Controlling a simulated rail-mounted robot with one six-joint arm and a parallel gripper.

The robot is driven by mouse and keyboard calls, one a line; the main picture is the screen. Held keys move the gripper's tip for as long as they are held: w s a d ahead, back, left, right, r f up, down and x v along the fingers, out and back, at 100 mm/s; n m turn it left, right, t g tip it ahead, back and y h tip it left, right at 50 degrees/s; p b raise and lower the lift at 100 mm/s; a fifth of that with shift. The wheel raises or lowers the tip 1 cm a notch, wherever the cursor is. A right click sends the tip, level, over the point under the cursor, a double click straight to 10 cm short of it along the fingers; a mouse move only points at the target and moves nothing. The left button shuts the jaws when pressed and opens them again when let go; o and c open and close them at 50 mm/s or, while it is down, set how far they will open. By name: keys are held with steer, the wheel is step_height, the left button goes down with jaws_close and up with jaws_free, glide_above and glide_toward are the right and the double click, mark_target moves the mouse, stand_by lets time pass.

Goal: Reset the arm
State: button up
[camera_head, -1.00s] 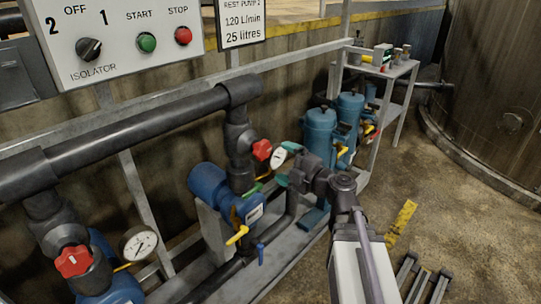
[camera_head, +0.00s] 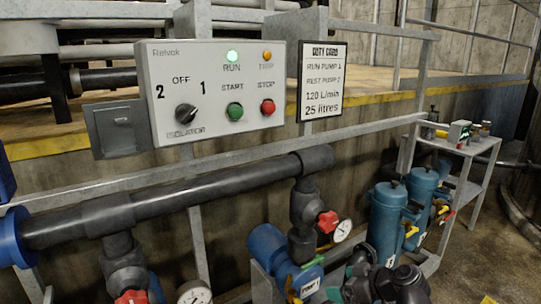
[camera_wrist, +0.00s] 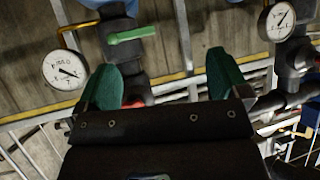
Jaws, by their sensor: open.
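My arm shows at the bottom right of the head view, with its dark joints near the pump pipework. My gripper (camera_wrist: 164,82) shows in the wrist view with two green fingertips spread wide apart and nothing held between them. Past the fingers are a green-handled lever (camera_wrist: 131,34) on a pipe and a red part (camera_wrist: 135,102), partly hidden by the gripper body. I cannot tell from these views how far the fingers are from the pipework.
Red-handled valves (camera_head: 328,221), a dial gauge (camera_head: 342,230) and a blue pump (camera_head: 268,243) crowd the area beside my arm. Blue canisters (camera_head: 388,222) and a metal stand (camera_head: 470,147) stand to the right.

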steer(key=s+a+f+m+g+h, duration=0.3)
steer(key=s+f+m+g+h, duration=0.5)
steer(key=m, duration=0.1)
step_height(320, 180, up, 15)
steer(key=p, duration=1.5)
steer(key=shift+s+d, duration=0.15)
steer(key=shift+d, duration=0.05)
